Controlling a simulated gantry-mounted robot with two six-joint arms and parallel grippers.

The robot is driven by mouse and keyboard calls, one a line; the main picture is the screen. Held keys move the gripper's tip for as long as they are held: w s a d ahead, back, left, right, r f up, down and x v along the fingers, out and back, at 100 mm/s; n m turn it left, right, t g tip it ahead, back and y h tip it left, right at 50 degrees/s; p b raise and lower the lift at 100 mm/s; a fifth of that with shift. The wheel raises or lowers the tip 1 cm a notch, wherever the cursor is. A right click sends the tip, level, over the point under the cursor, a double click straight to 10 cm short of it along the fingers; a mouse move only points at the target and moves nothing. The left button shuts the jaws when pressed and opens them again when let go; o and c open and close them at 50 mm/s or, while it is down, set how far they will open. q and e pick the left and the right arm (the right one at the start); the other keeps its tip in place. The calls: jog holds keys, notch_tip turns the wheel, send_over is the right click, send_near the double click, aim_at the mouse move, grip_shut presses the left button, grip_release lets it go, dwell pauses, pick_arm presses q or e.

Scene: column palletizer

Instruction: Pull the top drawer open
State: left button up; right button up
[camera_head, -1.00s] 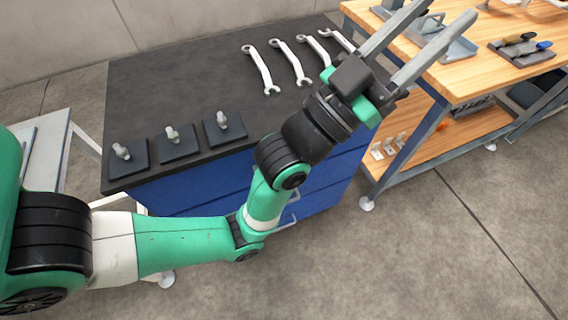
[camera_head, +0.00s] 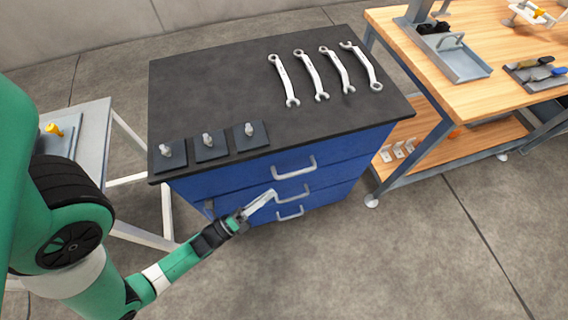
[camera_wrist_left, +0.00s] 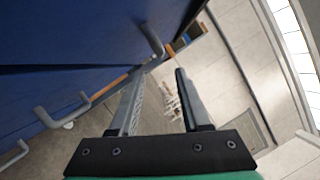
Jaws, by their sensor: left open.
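A blue cabinet with a dark top has three drawers with grey bar handles, and all look closed. The top drawer (camera_head: 240,172) has its handle (camera_head: 294,167) just under the worktop edge. My left gripper (camera_head: 268,197) is in front of the cabinet, below and left of that handle in the head view. In the left wrist view, the open, empty fingers (camera_wrist_left: 158,78) point along the blue front, with what looks like the top handle (camera_wrist_left: 152,40) just beyond the tips, apart from them. Two lower handles (camera_wrist_left: 62,110) show at the left. My right gripper is not in view.
Several wrenches (camera_head: 311,75) and three black blocks with metal pegs (camera_head: 210,146) are on the cabinet top. A wooden workbench (camera_head: 440,85) stands at the right, a light side table (camera_head: 95,130) at the left. Floor (camera_head: 400,250) in front is clear.

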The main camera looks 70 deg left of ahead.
aim_at(297, 172)
pick_arm(q)
jog(key=shift+m, duration=0.5)
jog(key=b+x, duration=0.1)
jog(key=x, duration=1)
jog(key=shift+w+a, duration=0.1)
jog(key=shift+c, duration=0.3)
grip_shut()
dwell(0.5)
